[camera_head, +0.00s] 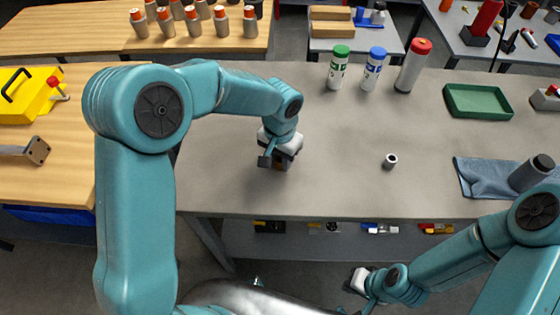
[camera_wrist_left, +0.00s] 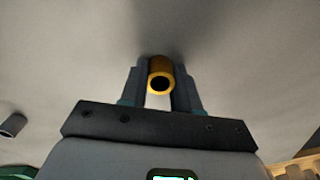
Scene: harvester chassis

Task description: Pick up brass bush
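The brass bush (camera_wrist_left: 160,85) is a short golden tube with a dark bore, seen end-on between the fingers of my left gripper (camera_wrist_left: 161,90) in the left wrist view. Both fingers lie against its sides with no clear gap, so the gripper looks shut on it. In the head view my left gripper (camera_head: 277,163) points down at the grey table's front left part and mostly hides the bush. Whether the bush touches the table is hard to tell. My right gripper (camera_head: 356,286) is low in front of the table, its fingers too small to read.
A small grey metal bush (camera_head: 390,161) stands alone on the grey table (camera_head: 320,190). Green-, blue- and red-capped containers (camera_head: 375,68) stand at the back. A green tray (camera_head: 478,101) and a blue cloth (camera_head: 485,178) lie to the right. The middle is mostly clear.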

